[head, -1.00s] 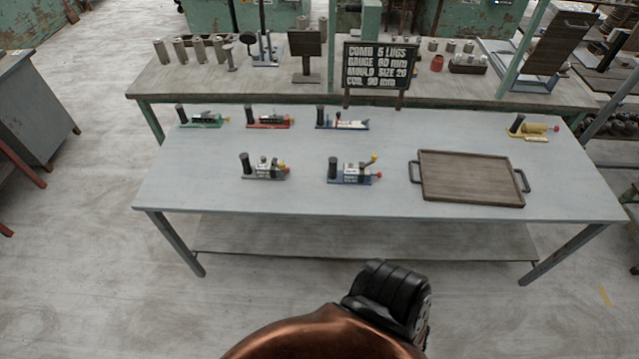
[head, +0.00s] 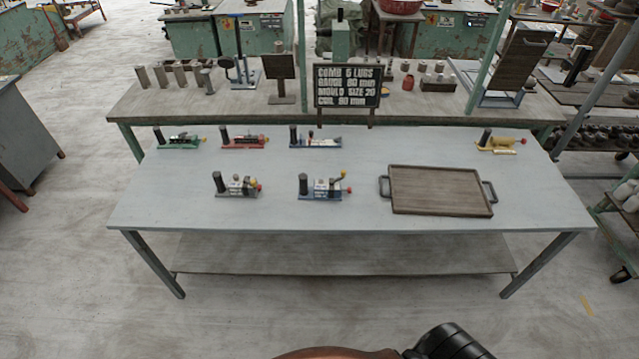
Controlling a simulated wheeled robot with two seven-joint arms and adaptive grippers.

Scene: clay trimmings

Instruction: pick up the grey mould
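The likely grey mould (head: 238,187) stands at the front left of the pale table. No gripper shows in this view. Only a copper-coloured part and a black part of my own body show at the bottom edge, well short of the table.
Along the table's back stand a green device (head: 178,140), a red one (head: 243,140), a blue one (head: 315,140) and a yellow one (head: 500,143). A wooden tray (head: 440,208) lies at right. A lettered sign (head: 347,87) stands behind.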

